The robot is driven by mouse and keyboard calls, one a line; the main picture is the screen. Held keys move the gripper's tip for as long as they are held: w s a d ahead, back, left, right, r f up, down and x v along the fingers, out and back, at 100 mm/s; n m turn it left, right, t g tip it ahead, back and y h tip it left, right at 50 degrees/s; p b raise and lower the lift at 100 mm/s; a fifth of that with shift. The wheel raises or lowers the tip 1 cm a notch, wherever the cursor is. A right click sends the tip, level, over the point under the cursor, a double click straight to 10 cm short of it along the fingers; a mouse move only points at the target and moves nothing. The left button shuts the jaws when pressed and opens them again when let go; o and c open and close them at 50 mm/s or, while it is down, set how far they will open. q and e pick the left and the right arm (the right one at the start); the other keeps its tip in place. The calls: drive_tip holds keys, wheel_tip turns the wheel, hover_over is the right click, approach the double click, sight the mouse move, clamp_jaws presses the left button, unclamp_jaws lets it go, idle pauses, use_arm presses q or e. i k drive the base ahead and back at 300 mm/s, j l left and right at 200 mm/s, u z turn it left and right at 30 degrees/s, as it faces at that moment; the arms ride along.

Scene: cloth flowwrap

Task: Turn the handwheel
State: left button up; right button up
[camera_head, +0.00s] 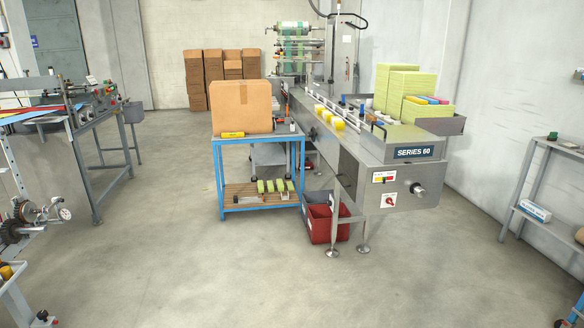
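No part that is clearly a handwheel can be made out at this distance. A small round metal fitting (417,189) sticks out of the near end of the grey machine marked SERIES 60 (370,160). A red rotary switch (389,200) sits on a white plate below and left of it. At the left edge, a round metal wheel-like part (27,211) sits on other equipment beside a small dial (64,214). I cannot tell which of these is the handwheel. Neither of my grippers is in view.
A blue cart (214,165) with a cardboard box (241,106) stands left of the machine. A red bin (326,224) is on the floor under the machine, near its feet. A grey shelf (540,222) stands at right. The floor in front (240,280) is clear.

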sight(312, 134)
drive_tip(key=i, duration=2.2)
